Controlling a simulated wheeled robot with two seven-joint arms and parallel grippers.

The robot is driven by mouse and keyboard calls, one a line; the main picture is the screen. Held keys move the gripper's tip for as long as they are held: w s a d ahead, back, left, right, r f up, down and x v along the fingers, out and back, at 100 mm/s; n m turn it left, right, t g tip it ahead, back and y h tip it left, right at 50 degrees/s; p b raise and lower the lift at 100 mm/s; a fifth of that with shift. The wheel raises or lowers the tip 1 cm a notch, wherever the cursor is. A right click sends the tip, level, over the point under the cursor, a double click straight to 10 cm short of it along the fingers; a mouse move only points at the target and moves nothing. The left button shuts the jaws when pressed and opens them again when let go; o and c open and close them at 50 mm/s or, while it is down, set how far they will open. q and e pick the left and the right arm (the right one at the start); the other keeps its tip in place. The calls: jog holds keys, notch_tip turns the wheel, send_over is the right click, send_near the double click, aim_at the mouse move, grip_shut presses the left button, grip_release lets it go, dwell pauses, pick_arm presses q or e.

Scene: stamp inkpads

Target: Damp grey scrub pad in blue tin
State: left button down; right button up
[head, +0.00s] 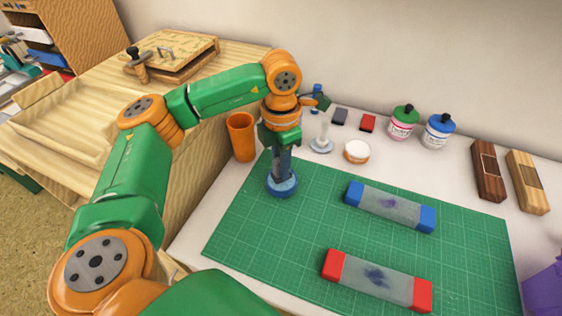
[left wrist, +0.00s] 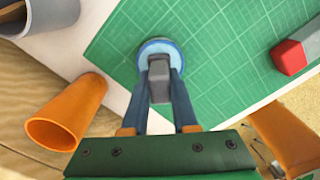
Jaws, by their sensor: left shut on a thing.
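The round blue tin (head: 282,188) stands on the green cutting mat near its left back corner. It also shows in the left wrist view (left wrist: 146,47). My left gripper (head: 281,172) points down at the tin, with its fingertips at its rim. In the left wrist view it is shut on a grey block (left wrist: 159,72), which I take for the scrub pad. The pad's lower end overlaps the tin, but I cannot tell how deep it sits or whether it touches the bottom. In the head view the fingers mostly hide the pad. My right gripper is not in view.
A blue-ended pad (head: 390,206) and a red-ended pad (head: 376,281), both ink-smudged, lie on the mat (head: 300,225). An orange cup (head: 241,137) stands left of the tin. Behind are a white jar (head: 356,152), two bottles and wooden blocks. The mat's middle left is clear.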

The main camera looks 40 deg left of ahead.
pick_arm(q)
jog(key=shift+f+b, duration=0.4)
jog(key=shift+f, duration=0.15)
dwell(1.1)
jog(key=shift+r, duration=0.1)
notch_tip(320, 180, up, 7)
jog(key=p, duration=0.6)
dwell(0.4)
